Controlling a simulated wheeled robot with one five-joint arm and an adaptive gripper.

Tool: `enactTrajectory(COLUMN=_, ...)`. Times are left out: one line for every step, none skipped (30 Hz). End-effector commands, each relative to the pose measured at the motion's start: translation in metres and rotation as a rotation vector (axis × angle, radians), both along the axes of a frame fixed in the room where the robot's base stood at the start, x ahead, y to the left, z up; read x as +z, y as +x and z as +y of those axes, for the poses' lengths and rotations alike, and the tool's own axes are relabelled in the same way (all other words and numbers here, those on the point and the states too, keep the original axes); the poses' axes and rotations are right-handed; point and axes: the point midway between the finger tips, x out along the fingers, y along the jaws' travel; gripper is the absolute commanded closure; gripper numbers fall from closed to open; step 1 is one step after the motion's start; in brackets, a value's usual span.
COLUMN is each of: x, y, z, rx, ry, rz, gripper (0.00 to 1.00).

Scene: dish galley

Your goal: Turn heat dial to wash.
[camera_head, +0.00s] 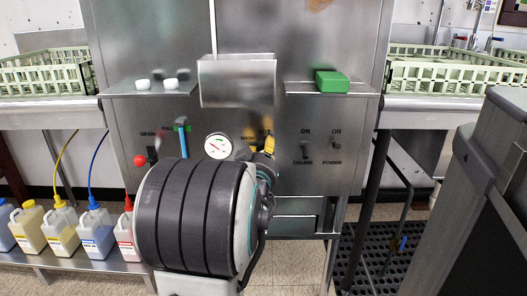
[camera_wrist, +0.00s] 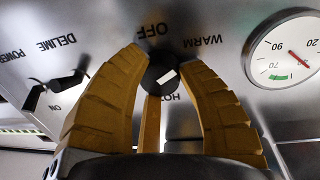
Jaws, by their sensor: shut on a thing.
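The heat dial (camera_wrist: 163,74) is a round black knob on the steel panel, with a short white mark on its face. The labels OFF, WARM and part of HOT show around it in the wrist view. I see no wash label there, and I cannot tell which label the mark points at. My gripper (camera_wrist: 159,66) has its yellow ribbed fingers on either side of the knob and is shut on it. In the head view my gripper (camera_head: 268,146) reaches the panel right of the gauge, and my arm hides most of the dial.
A round white gauge (camera_head: 218,146) sits left of the dial. DELIME (camera_head: 304,147) and POWER (camera_head: 336,147) switches are to its right. A blue-handled lever (camera_head: 183,143) and red knob (camera_head: 139,160) are farther left. A green block (camera_head: 332,81) lies on the right shelf.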

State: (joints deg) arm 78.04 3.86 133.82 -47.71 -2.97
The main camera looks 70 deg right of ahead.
Motion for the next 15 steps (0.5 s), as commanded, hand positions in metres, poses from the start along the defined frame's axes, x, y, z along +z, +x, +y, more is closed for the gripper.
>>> enactTrajectory(x=-0.0005, y=0.0004, z=0.0, rx=0.001, ry=0.001, rz=0.0, gripper=0.92)
enactTrajectory(x=-0.0006, y=0.0004, z=0.0, rx=0.001, ry=0.001, rz=0.0, gripper=0.94)
enactTrajectory(x=-0.0006, y=0.0004, z=0.0, rx=0.001, ry=0.002, rz=0.0, gripper=0.97)
enactTrajectory(x=-0.0006, y=0.0004, z=-0.0001, rx=0.001, ry=0.002, rz=-0.001, gripper=0.97)
enactTrajectory(x=-0.0006, y=0.0004, z=-0.0001, rx=0.001, ry=0.003, rz=-0.003, gripper=0.97)
enactTrajectory(x=-0.0004, y=0.0004, z=-0.0001, rx=0.001, ry=0.006, rz=-0.012, gripper=0.97)
enactTrajectory(x=-0.0003, y=0.0005, z=-0.0001, rx=0.001, ry=0.01, rz=-0.026, gripper=0.97)
enactTrajectory(x=-0.0001, y=0.0005, z=-0.0002, rx=0.001, ry=0.015, rz=-0.043, gripper=0.97)
enactTrajectory(x=0.0001, y=0.0007, z=-0.0002, rx=0.001, ry=0.025, rz=-0.072, gripper=0.97)
enactTrajectory(x=0.0001, y=0.0007, z=-0.0002, rx=0.0, ry=0.033, rz=-0.098, gripper=0.97)
enactTrajectory(x=0.0001, y=0.0008, z=-0.0001, rx=0.0, ry=0.043, rz=-0.126, gripper=0.97)
enactTrajectory(x=0.0004, y=0.0009, z=-0.0001, rx=0.0, ry=0.055, rz=-0.163, gripper=0.97)
enactTrajectory(x=0.0005, y=0.001, z=-0.0001, rx=0.0, ry=0.064, rz=-0.191, gripper=0.98)
enactTrajectory(x=0.0004, y=0.0012, z=-0.0001, rx=0.0, ry=0.073, rz=-0.218, gripper=0.98)
enactTrajectory(x=0.0003, y=0.0013, z=0.0, rx=-0.001, ry=0.085, rz=-0.251, gripper=0.98)
